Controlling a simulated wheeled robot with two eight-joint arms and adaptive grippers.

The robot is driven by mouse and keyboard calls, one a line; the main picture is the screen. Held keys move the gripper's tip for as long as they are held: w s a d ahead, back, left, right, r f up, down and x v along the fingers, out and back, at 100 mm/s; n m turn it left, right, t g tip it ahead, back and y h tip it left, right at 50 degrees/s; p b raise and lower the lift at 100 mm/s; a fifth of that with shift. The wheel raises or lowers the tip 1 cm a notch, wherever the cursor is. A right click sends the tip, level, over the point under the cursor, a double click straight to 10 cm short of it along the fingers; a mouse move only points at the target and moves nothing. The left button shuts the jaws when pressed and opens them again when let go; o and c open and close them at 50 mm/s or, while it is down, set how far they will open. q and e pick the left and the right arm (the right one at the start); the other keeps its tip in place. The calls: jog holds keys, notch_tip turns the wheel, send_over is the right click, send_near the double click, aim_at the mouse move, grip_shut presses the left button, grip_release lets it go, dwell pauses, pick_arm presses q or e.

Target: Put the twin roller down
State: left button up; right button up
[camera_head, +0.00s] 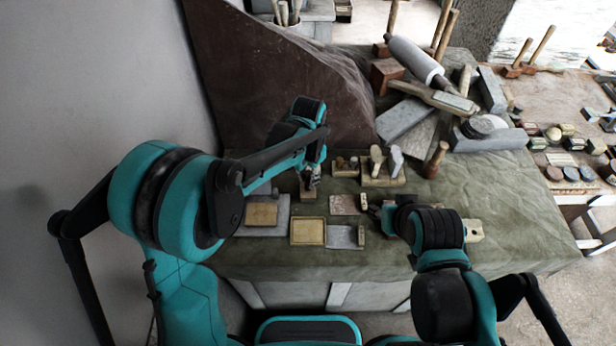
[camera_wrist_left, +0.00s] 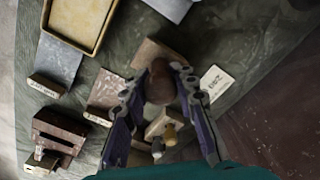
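In the left wrist view a rounded brown wooden handle (camera_wrist_left: 160,82), which I take for the twin roller's, sits between the fingertips of my left gripper (camera_wrist_left: 160,88). The fingers touch or nearly touch it on both sides; its rollers are hidden. A flat wooden block (camera_wrist_left: 153,52) lies just beyond the handle. In the head view my left gripper (camera_head: 311,178) is low over a small wooden block (camera_head: 308,194) on the cloth-covered table (camera_head: 480,215). My right gripper (camera_head: 376,209) is beside a reddish-brown block (camera_head: 388,221); its fingers are too small to read.
A wooden rack with handled tools (camera_head: 383,173) stands right of my left gripper. A yellowish tray (camera_head: 308,232) and grey slabs lie at the front. A large roller (camera_head: 415,60) and stone blocks fill the back right. The right-hand cloth is mostly clear.

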pick_arm(q)
jog(key=o, duration=0.4)
jog(key=shift+c, duration=0.2)
jog(key=shift+r, duration=0.15)
notch_tip(320, 180, up, 12)
jog(key=p, duration=0.3)
jog(key=s+a+r+n+t, duration=0.1)
jog(key=s+a+n+t, duration=0.6)
jog(key=s+a, duration=0.9)
jog(key=shift+s+a+r+n, duration=0.25)
jog(key=shift+s+a+n, duration=0.05)
jog(key=shift+a+n, duration=0.65)
